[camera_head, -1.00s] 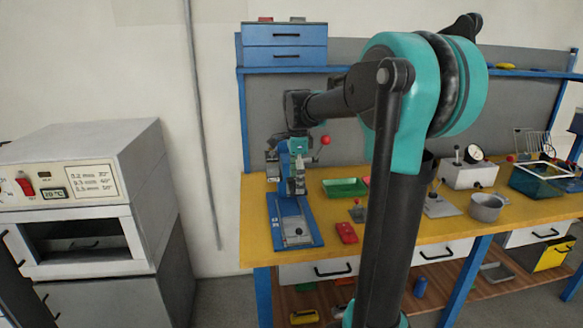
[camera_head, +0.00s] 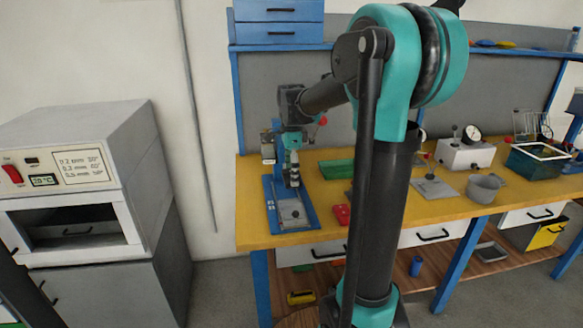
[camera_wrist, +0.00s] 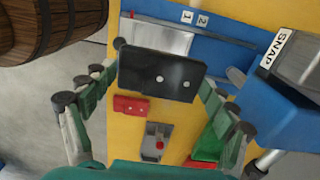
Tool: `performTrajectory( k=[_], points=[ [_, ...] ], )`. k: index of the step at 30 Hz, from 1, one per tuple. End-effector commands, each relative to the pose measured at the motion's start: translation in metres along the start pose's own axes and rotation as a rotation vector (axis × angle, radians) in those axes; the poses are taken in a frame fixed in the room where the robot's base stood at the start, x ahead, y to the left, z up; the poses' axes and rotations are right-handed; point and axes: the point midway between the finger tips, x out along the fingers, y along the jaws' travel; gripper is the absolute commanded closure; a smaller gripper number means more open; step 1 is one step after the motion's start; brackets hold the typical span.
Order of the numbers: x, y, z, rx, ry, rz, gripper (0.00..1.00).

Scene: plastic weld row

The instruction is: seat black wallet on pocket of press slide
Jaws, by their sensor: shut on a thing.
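My gripper (camera_wrist: 161,66) is shut on the black wallet (camera_wrist: 162,80), a dark flat block with pale dots, held across between the two green fingers. In the head view my gripper (camera_head: 292,176) is small, above the blue press base; I cannot make out the wallet there. The press slide (camera_wrist: 158,40) is a silver plate on the blue base, just beyond the wallet in the wrist view. The slide also shows in the head view (camera_head: 291,214). The wallet seems apart from the slide, but the gap is unclear. The pocket is not clearly visible.
A red wallet-like block (camera_head: 341,214) lies right of the press. A green tray (camera_head: 337,170) is behind it. The press body (camera_wrist: 262,100), labelled SNAP, stands close on the right in the wrist view. A wooden barrel (camera_wrist: 45,28) shows at its upper left.

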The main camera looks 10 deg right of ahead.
Motion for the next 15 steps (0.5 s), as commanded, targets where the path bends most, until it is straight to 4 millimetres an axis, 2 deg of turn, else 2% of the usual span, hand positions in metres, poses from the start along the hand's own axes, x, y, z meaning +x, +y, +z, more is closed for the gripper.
performTrajectory(
  k=[15],
  points=[
    [0.038,0.0,0.0,0.0,0.0,0.0,0.43]
  ],
)
